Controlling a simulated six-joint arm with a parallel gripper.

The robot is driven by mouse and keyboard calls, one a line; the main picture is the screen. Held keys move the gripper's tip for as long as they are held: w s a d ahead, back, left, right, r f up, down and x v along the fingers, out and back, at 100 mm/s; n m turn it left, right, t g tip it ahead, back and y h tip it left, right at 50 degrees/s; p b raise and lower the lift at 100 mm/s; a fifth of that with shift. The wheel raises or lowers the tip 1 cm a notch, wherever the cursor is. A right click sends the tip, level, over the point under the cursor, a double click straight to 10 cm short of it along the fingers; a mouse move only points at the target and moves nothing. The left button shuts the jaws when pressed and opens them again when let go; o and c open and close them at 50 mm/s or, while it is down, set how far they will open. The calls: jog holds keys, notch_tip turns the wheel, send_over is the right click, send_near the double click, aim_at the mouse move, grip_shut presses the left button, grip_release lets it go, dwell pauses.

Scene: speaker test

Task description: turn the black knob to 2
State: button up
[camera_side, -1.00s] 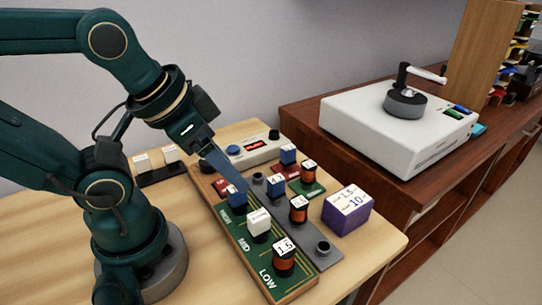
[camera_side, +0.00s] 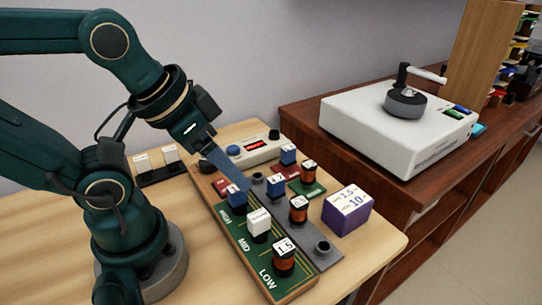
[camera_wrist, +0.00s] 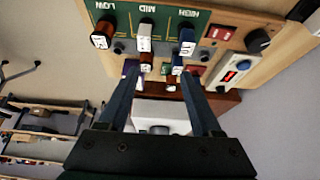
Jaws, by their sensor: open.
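The black knob (camera_wrist: 258,40) shows in the wrist view at the upper right, on the wooden board beside the HIGH end of the green panel. A thin light mark is on it, but no scale number is readable. In the side view a dark knob (camera_side: 206,166) sits at the board's back left, partly behind my gripper. My gripper (camera_wrist: 160,73) is open and empty, its two fingers well apart. In the side view my gripper (camera_side: 245,186) hangs over the back of the panel, to the right of the dark knob and not touching it.
A white box with a red display (camera_side: 255,146) and blue button stands behind. A dark knob (camera_side: 274,134) is at its right end. Several labelled blocks, including a white one (camera_side: 259,224), crowd the green panel (camera_side: 245,256). A purple box (camera_side: 347,217) stands right.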

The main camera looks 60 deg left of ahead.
jog(key=n+g, duration=0.5)
jog(key=n, duration=1.4)
send_over(207, 160)
jog(key=f, duration=0.6)
jog(key=shift+w+d+f, duration=0.25)
jog(key=shift+w+f, duration=0.05)
jog(key=shift+w, duration=0.05)
jog(key=shift+s+a+f+g, duration=0.2)
jog(key=shift+s+f+g, duration=0.15)
jog(key=shift+f, duration=2.4)
